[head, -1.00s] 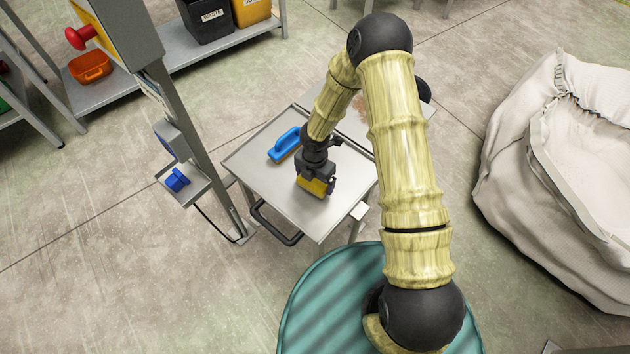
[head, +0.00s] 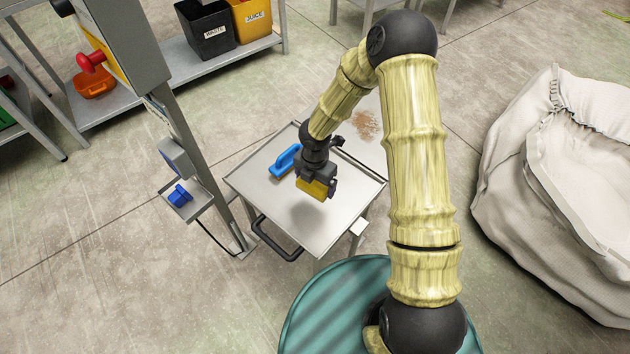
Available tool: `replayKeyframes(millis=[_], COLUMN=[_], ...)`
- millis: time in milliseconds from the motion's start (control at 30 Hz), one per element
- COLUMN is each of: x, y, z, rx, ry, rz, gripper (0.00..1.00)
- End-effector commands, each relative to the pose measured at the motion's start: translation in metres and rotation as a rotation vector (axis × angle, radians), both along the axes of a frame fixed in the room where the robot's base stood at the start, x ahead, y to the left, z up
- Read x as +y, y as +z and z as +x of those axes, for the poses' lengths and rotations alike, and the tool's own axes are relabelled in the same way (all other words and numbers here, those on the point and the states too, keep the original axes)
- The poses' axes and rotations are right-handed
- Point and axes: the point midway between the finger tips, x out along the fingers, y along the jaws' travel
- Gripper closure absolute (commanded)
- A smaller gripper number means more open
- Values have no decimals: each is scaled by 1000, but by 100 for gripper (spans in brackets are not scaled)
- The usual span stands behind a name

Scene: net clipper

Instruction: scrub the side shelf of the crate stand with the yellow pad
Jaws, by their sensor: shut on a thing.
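My gripper (head: 316,178) is shut on the yellow pad (head: 317,189) and holds it over the steel stand top (head: 258,192). A shadow lies on the top below the pad, so the pad appears raised off it. The side shelf (head: 377,146) adjoins the far right edge of the stand. It carries a brownish stain (head: 362,124). My arm covers part of the shelf.
A blue-handled tool (head: 285,160) lies on the stand top, close behind my gripper. A post (head: 205,165) with a small tray and blue item (head: 180,194) stands at left. A large pale sack (head: 570,190) stands at right. A dark handle (head: 275,243) juts from the stand's front.

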Motion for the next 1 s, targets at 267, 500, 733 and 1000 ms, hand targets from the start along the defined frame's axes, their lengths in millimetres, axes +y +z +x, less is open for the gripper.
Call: replayKeyframes(millis=[267, 500, 733, 1000], x=[-2, -23, -54, -91], y=[1, 12, 28, 48], z=[1, 11, 23, 33], rx=[-1, -5, -10, -14], ry=[-37, -402, -965, -1629], rz=[-1, -8, -12, -10], gripper=[28, 28, 28, 28])
